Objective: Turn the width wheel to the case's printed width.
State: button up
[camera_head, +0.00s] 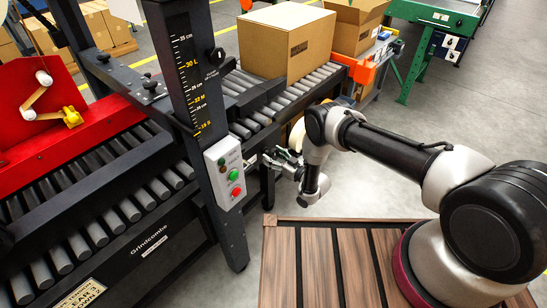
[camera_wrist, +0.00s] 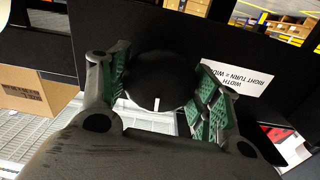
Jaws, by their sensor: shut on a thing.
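In the wrist view, a black round wheel (camera_wrist: 158,80) with a short white mark at its lower rim sits between the green-padded fingers of my gripper (camera_wrist: 165,95). The fingers are shut on it from both sides. A white label (camera_wrist: 235,80) beside it reads upside down "WIDTH" and "RIGHT TURN = WID…", the rest hidden. In the head view, my gripper (camera_head: 283,163) is at the conveyor's side, right of the dark post; the wheel cannot be made out there. The brown case (camera_head: 270,45) stands on the rollers; its dark print is too small to read.
A grey button box (camera_head: 225,172) with green and red buttons is close left of my gripper. A second open carton (camera_head: 355,25) stands behind. Grey floor is clear at right.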

jog(key=n, duration=0.7)
jog(key=shift+n, duration=0.3)
jog(key=n, duration=0.7)
jog(key=shift+y, duration=0.3)
jog(key=n, duration=0.8)
jog(key=shift+g, duration=0.3)
jog(key=n, duration=0.3)
jog(key=shift+n, duration=1.9)
jog(key=shift+n, duration=0.3)
